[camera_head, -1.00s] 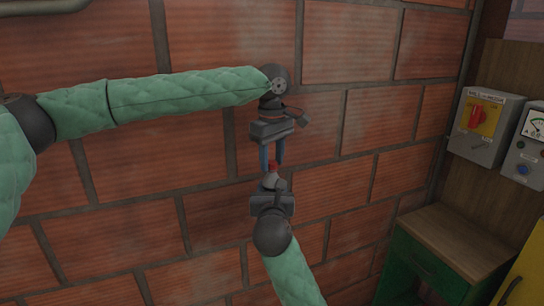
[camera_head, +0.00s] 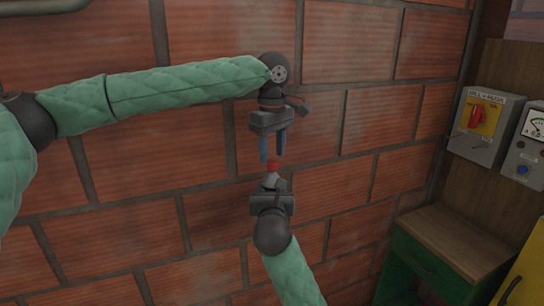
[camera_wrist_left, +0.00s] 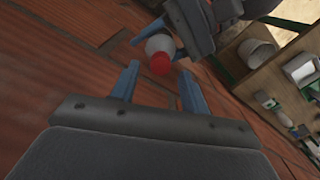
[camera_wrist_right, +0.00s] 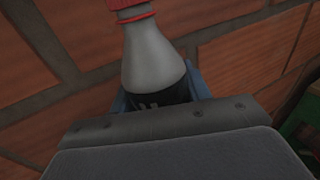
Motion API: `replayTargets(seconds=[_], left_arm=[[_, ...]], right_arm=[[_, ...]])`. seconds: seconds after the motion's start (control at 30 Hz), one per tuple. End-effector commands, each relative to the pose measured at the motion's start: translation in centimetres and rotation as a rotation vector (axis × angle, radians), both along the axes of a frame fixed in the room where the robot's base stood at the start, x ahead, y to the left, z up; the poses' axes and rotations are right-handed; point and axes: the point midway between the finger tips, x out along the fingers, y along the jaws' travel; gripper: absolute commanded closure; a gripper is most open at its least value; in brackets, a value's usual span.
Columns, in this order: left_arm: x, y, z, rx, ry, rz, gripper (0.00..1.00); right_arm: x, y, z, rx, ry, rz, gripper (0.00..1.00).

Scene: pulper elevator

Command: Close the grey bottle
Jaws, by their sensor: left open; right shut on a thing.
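The grey bottle (camera_wrist_right: 153,55) is upright in the right wrist view, with a dark label low on it. A red cap (camera_wrist_right: 128,4) sits at its top, partly cut off by the frame, with a red ring just below. My right gripper (camera_head: 270,187) is shut on the bottle. In the head view the red cap (camera_head: 272,166) shows above it. My left gripper (camera_head: 272,150) is open and empty, its blue fingers pointing down just above the cap. In the left wrist view the red cap (camera_wrist_left: 160,64) lies beyond the open fingertips.
A brick wall (camera_head: 200,150) stands close behind both grippers. At the right are a control box with a red switch (camera_head: 478,117), a meter box (camera_head: 530,145) and a wooden-topped green cabinet (camera_head: 450,240). Shelves with items show in the left wrist view (camera_wrist_left: 275,65).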

Motion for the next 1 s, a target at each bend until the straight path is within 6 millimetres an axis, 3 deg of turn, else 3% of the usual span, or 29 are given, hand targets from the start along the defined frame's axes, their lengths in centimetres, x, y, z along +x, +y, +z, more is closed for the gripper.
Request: replayTargets(seconds=[0.2, 0.53, 0.8, 1.0], left_arm=[[0.0, 0.0, 2.1, 0.001, 0.001, -0.001, 0.55], [0.0, 0.0, 2.4, 0.001, -0.001, 0.000, 0.59], [0.0, 0.0, 5.6, 0.001, 0.000, 0.000, 0.59], [0.0, 0.0, 5.7, 0.001, 0.000, 0.000, 0.59]], right_arm=[[0.0, 0.0, 0.0, 0.000, -0.001, 0.000, 1.00], [0.0, 0.0, 0.1, 0.000, -0.001, 0.000, 1.00], [0.0, 0.0, 0.0, 0.000, -0.001, 0.000, 1.00], [0.0, 0.0, 0.0, 0.000, -0.001, 0.000, 1.00]])
